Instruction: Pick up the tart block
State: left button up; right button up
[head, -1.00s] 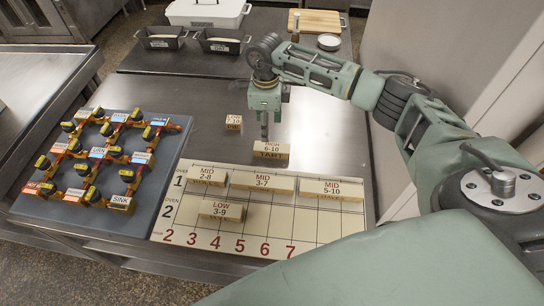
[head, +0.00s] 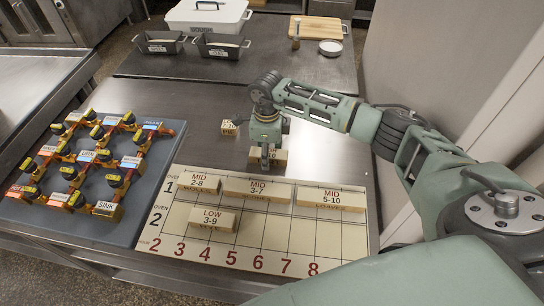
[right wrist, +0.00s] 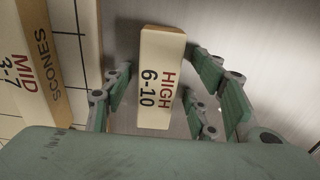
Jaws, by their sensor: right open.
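The tart block (head: 282,158) is a cream-topped wooden block, lying on the steel counter just behind the board. In the right wrist view its top (right wrist: 160,75) reads HIGH 6-10. My right gripper (head: 266,162) points down over it and partly hides it in the head view. In the right wrist view the open fingers stand on both sides of the block, with gaps between them and it. The TART label on its side is hidden now. My left gripper is not in view.
The grid board (head: 285,238) lies in front, bearing a scones block (right wrist: 35,75), another MID block (head: 332,198) and a LOW 3-9 block (head: 212,218). A small block (head: 229,127) stands left of my gripper. A dark panel (head: 125,218) with switches lies left.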

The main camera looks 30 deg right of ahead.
jog(key=shift+a+r, duration=0.15)
jog(key=shift+a, duration=0.05)
jog(key=c, duration=0.4)
jog(key=shift+s, duration=0.1)
jog(key=c, duration=0.9)
jog(key=shift+d, duration=0.1)
